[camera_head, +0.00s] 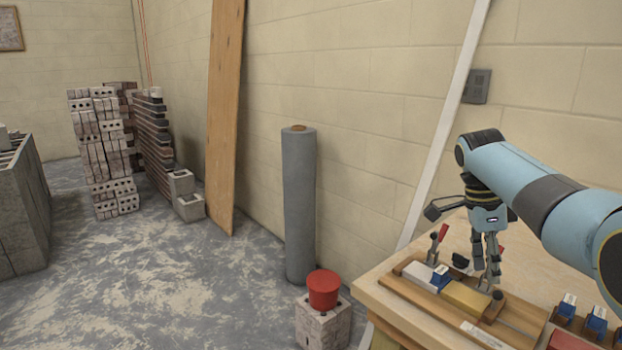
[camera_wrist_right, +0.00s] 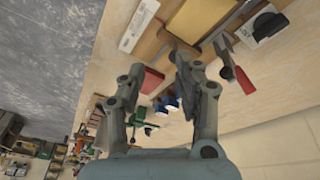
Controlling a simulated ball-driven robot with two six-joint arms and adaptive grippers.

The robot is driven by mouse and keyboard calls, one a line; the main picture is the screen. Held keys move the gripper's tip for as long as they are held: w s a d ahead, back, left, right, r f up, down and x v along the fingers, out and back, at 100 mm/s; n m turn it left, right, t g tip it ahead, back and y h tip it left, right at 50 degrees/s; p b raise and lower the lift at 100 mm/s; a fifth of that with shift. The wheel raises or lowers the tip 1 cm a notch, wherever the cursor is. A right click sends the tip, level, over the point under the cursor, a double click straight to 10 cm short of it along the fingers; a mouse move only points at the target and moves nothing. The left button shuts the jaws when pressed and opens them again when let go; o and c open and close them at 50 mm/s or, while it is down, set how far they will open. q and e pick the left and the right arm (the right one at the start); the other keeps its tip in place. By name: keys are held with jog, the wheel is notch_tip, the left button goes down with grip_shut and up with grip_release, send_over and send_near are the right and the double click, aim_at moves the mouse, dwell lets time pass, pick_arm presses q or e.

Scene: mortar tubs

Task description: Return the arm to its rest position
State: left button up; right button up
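My right arm (camera_head: 540,195) reaches in from the right over the wooden workbench (camera_head: 375,300). My right gripper (camera_head: 487,262) points down above the wooden fixture (camera_head: 410,280) on the bench. In the right wrist view its two fingers (camera_wrist_right: 157,68) stand apart with nothing between them. The fixture holds a pale block (camera_head: 418,272) and a yellow block (camera_head: 465,298), with a red-handled clamp (camera_head: 436,243) at its back edge. In the head view I cannot tell whether the fingertips touch the fixture. My left gripper is not in view.
Blue-and-white items (camera_head: 567,308) sit at the bench's right. A red bucket (camera_head: 323,289) stands on a block (camera_head: 322,325) beside the bench. A grey roll (camera_head: 299,205) and a plank (camera_head: 224,120) lean near the wall. The floor (camera_head: 170,280) left of these is open.

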jog(key=s+f+n, duration=0.2)
jog(key=s+f, duration=0.1)
jog(key=s+f+n+t, duration=0.1)
jog(key=s+f+n, duration=0.1)
jog(key=s+f, duration=0.1)
jog(key=shift+s+a+f+n, duration=0.1)
jog(key=shift+s+f+n, duration=0.1)
jog(key=shift+f+n, duration=0.15)
jog(key=s+a+f+n+t, duration=0.25)
jog(key=s+n, duration=0.45)
jog(key=s, duration=0.6)
jog(key=s+a+r+n+t+y, duration=0.1)
jog(key=s+a+r+n, duration=0.1)
jog(key=s+r+n, duration=0.45)
jog(key=s+a+r+n+t+y, duration=0.1)
jog(key=s+n, duration=0.3)
jog(key=s, duration=0.6)
notch_tip(320, 180, down, 31)
jog(key=s+d+g+b, duration=0.2)
jog(key=d+b, duration=0.1)
jog(key=b, duration=0.3)
jog(key=s+f+m+g+b, duration=0.1)
jog(key=s+f+b, duration=0.3)
jog(key=s+f, duration=1.4)
notch_tip(320, 180, down, 4)
jog(key=shift+s+d+f+b, duration=0.25)
jog(key=shift+d+b, duration=0.05)
jog(key=shift+b, duration=0.1)
